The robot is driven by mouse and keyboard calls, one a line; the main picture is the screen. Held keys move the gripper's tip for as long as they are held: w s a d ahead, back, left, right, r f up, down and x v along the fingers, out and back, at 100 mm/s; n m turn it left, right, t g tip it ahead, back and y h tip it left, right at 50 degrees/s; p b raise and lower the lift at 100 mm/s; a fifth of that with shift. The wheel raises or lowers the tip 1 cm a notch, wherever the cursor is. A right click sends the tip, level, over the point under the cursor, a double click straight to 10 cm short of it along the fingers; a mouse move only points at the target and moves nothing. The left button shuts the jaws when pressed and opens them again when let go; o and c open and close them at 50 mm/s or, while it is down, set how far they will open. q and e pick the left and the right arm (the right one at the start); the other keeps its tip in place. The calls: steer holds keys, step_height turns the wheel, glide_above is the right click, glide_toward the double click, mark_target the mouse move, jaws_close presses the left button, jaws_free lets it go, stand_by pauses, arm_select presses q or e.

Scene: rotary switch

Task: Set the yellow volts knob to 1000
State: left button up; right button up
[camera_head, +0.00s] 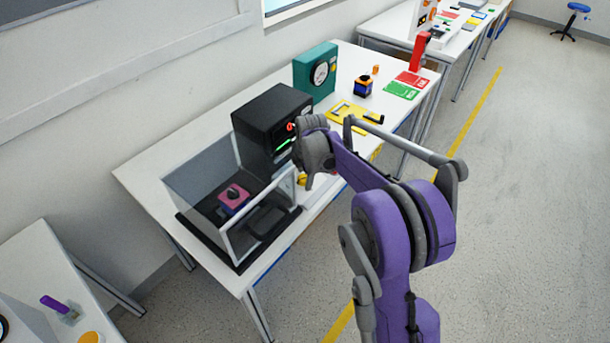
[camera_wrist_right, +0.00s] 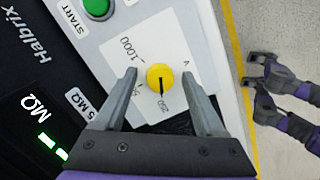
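The yellow volts knob (camera_wrist_right: 159,77) is in the middle of the right wrist view, on a white dial label (camera_wrist_right: 146,50). Its black pointer line points toward the 250 mark. The 1000 mark (camera_wrist_right: 128,47) is at the upper left of the knob. My right gripper (camera_wrist_right: 160,73) is open, with one finger on each side of the knob and a gap on both sides. In the head view my right arm (camera_head: 365,185) reaches to the black instrument (camera_head: 265,122), and its wrist hides most of the control panel. My left gripper is not visible in the head view.
A clear-walled box (camera_head: 195,165) with a pink block (camera_head: 234,198) stands beside the instrument. A green START button (camera_wrist_right: 96,7) and a lit green display (camera_wrist_right: 48,140) are near the knob.

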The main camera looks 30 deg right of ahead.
jaws_close()
